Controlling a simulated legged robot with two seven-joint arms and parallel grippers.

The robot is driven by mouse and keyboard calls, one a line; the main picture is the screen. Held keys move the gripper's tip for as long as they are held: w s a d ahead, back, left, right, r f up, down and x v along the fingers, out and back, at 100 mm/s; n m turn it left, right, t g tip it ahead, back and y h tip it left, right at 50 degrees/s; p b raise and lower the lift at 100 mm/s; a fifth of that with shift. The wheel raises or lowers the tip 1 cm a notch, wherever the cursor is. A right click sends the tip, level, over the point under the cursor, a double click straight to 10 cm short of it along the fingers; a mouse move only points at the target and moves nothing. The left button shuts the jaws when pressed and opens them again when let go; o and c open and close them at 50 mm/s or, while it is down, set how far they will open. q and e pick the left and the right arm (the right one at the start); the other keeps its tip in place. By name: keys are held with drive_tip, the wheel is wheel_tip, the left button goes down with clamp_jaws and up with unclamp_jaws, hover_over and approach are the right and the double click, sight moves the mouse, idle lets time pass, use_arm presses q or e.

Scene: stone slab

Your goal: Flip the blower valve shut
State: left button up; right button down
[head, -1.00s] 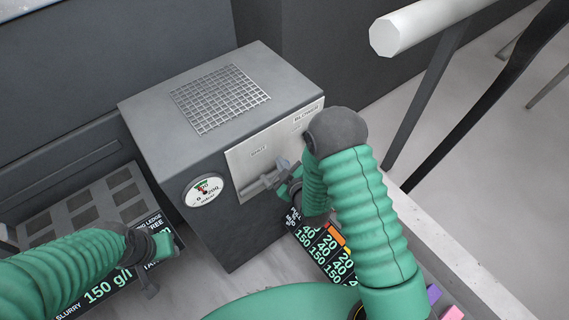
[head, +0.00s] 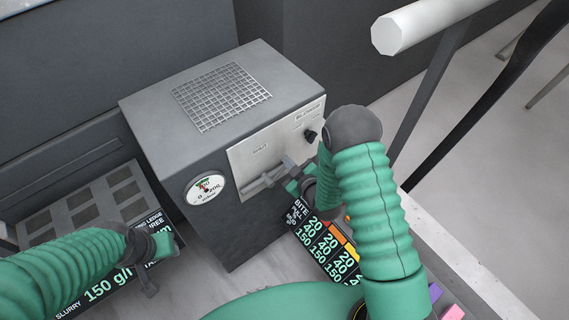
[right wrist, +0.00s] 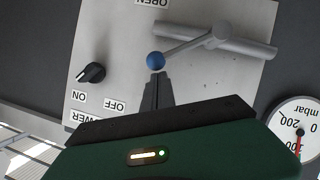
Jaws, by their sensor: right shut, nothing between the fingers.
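The blower valve (head: 262,181) is a grey horizontal pipe on the light front panel of a grey box. In the right wrist view the valve pipe (right wrist: 245,45) carries a thin lever ending in a blue ball (right wrist: 155,61). The lever slants away from the pipe. My right gripper (right wrist: 157,78) is shut and empty, its tips right at the ball; I cannot tell whether they touch. In the head view my right gripper (head: 293,186) is beside the valve and the ball is hidden. My left gripper (head: 150,284) hangs at the lower left, its jaws unclear.
A black power knob (right wrist: 92,72) sits on the panel, also seen in the head view (head: 310,135). A round pressure gauge (head: 205,188) is left of the panel. A dark display board (head: 325,245) lies below the box. A white rail (head: 425,25) runs at upper right.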

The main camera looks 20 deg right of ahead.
drive_tip(key=w+d+f+m+g+y+b, duration=0.1)
drive_tip(key=d+f+m+y+b, duration=0.1)
drive_tip(key=f, duration=0.4)
drive_tip(key=d+m+b, duration=0.1)
drive_tip(key=d+b, duration=0.1)
drive_tip(key=shift+w+d+b, duration=0.15)
drive_tip(key=shift+w+b, duration=0.05)
drive_tip(key=shift+b, duration=0.1)
drive_tip(key=shift+s+f, duration=0.15)
drive_tip(key=shift+f, duration=0.05)
